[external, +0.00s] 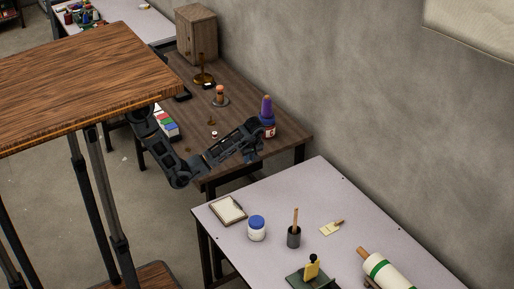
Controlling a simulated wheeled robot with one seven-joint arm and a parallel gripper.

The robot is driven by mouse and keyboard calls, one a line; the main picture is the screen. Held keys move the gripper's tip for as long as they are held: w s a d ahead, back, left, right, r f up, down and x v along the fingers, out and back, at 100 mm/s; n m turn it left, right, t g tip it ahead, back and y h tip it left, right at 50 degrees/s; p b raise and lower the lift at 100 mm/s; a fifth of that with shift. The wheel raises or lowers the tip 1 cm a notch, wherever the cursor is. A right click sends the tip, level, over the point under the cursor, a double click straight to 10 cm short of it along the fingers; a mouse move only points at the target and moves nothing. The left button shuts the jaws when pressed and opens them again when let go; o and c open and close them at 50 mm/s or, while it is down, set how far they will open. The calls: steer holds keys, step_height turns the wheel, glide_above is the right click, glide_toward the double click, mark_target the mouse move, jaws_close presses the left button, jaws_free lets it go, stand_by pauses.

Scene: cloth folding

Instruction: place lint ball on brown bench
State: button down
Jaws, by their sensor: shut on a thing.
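The brown bench (288,134) is a dark wooden table against the grey wall, in the middle of the external view. My arm reaches over its near edge. My gripper (254,157) is at the bench's near right corner, pointing down, just in front of a purple-topped bottle (267,108). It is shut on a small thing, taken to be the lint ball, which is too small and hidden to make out. I cannot tell how high the fingertips are above the bench.
On the brown bench stand a wooden cabinet (197,35), a brass stand (203,76), an orange-topped item (220,95) and a colourful box (166,124).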

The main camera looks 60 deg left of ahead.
steer(key=shift+n, duration=0.5)
steer(key=w+a+r, duration=0.1)
steer(key=w+a, duration=0.1)
steer(key=a, duration=0.1)
steer(key=w+a+r+b, duration=0.1)
steer(key=w+a, duration=0.1)
steer(key=a, duration=0.2)
steer(key=w+a+r+b, duration=0.1)
steer(key=w+a, duration=0.1)
steer(key=a, duration=0.2)
steer(key=shift+w+a, duration=0.2)
steer(key=shift+w, duration=0.2)
steer(key=w+a+r+b, duration=0.1)
steer(key=w+a+r, duration=0.1)
steer(key=a, duration=0.3)
steer(key=w+a+r+b, duration=0.1)
steer(key=w+a+r, duration=0.1)
steer(key=a, duration=0.4)
glide_toward(233, 122)
steer(key=shift+w+a+f+n+g, duration=0.25)
steer(key=shift+a+f+n+g, duration=0.05)
steer(key=shift+a+f, duration=0.3)
steer(key=shift+w+a+f, duration=0.1)
steer(key=shift+a+f, duration=0.3)
steer(key=shift+f, duration=2)
steer(key=c, duration=1)
jaws_free()
steer(key=shift+f, duration=0.1)
steer(key=shift+c, duration=0.2)
